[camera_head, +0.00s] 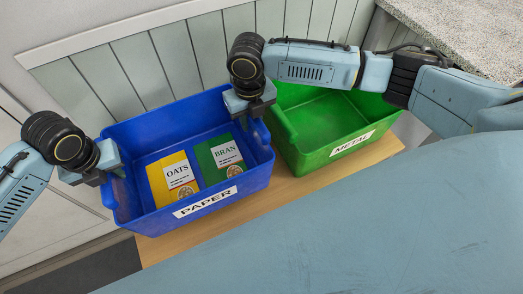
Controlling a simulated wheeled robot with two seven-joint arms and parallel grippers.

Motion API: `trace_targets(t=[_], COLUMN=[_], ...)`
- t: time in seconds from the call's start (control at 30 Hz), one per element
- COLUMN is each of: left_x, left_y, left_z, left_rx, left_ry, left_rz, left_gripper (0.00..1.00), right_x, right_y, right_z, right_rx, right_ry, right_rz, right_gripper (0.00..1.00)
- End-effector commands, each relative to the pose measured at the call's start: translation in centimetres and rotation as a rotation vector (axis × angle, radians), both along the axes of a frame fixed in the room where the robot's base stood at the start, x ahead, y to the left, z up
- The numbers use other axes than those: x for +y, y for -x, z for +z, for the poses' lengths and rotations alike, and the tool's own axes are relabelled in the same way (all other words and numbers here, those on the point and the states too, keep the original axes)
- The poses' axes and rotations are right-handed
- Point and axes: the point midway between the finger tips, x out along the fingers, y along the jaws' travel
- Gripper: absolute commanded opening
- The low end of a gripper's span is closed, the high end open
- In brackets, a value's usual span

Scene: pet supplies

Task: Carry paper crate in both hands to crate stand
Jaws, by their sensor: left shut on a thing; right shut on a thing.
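The paper crate (147,222) is blue, with a white PAPER label on its front. It holds a yellow OATS box (158,188) and a green BRAN box (206,158), both lying on its floor. My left gripper (112,172) is shut on the crate's left wall. My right gripper (250,112) is shut on its right wall near the far corner. The fingertips are partly hidden by the crate walls and gripper bodies. I see nothing labelled as the crate stand. Whether the crate touches the wooden surface below is unclear.
A green crate (320,156) labelled METAL stands close to the right of the paper crate, on a wooden surface (240,215). A panelled wall (120,75) is behind. A speckled countertop (460,30) is at upper right. Floor shows at lower left.

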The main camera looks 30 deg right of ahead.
Motion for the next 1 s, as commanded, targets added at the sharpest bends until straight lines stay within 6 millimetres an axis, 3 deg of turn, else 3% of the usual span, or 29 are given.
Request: trace_targets(t=[0.47, 1.0], left_x=[0.3, 0.3], left_y=[-0.1, -0.1], left_z=[-0.1, -2.5], left_rx=[-0.002, -0.002], left_ry=[-0.006, -0.006], left_rz=[0.005, 0.005], left_gripper=[0.0, 0.0], right_x=[-0.3, -0.3], right_y=[-0.1, -0.1], right_z=[-0.1, -2.5], right_rx=[-0.001, -0.001], right_ry=[0.006, 0.006], right_rz=[-0.005, -0.005], right_gripper=[0.0, 0.0])
